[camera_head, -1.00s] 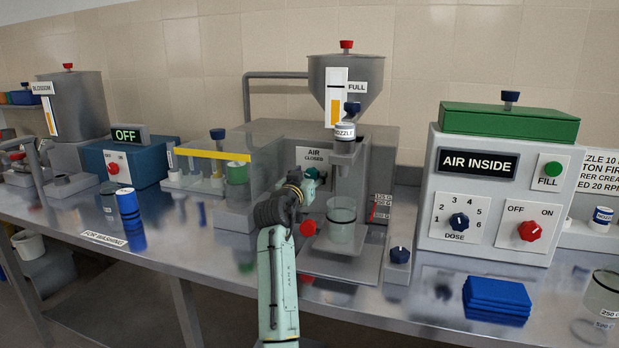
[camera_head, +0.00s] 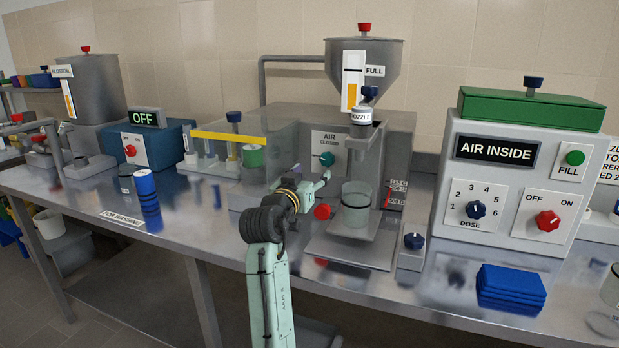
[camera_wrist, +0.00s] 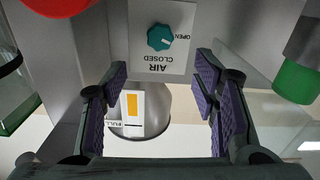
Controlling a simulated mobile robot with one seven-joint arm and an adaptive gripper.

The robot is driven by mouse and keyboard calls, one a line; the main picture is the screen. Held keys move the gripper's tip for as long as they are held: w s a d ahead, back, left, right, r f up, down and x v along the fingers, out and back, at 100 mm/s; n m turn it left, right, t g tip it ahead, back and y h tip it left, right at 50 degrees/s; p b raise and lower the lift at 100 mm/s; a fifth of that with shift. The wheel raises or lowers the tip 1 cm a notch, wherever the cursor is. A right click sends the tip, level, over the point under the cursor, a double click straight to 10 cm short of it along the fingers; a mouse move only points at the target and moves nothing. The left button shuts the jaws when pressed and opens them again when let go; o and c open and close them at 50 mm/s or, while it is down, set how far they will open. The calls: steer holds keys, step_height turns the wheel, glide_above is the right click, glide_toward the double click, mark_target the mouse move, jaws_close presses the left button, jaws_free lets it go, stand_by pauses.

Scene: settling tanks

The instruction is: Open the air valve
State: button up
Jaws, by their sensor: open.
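The air valve is a teal knob (camera_head: 327,158) on a white plate (camera_head: 322,137) marked AIR and CLOSED, on the front of the filling machine. In the wrist view the knob (camera_wrist: 160,37) shows upside down, with CLOSED on its AIR side and OPEN beside it. Which mark the knob points to is too small to tell surely. My gripper (camera_head: 318,184) is open and empty, in front of and a little below the knob, apart from it. In the wrist view the knob lies beyond the gap between the purple-padded fingers (camera_wrist: 162,78).
A clear-walled box with a green cylinder (camera_head: 252,156) stands left. The grey hopper (camera_head: 362,62) rises above. The AIR INSIDE control box (camera_head: 498,180) stands right.

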mark_target(327, 160)
steer(key=shift+s+a, duration=0.1)
steer(key=shift+s, duration=0.15)
steer(key=w+d+m, duration=0.1)
steer(key=w, duration=0.2)
steer(key=w+d+m+p, duration=0.1)
steer(key=w+m, duration=0.1)
steer(key=w, duration=0.1)
steer(key=w+d+m+p, duration=0.1)
steer(key=w+m, duration=0.1)
steer(key=w, duration=0.1)
steer(key=shift+w+d+r, duration=0.1)
steer(key=shift+w+d, duration=0.1)
steer(key=shift+w, duration=0.2)
steer(key=shift+x, duration=0.8)
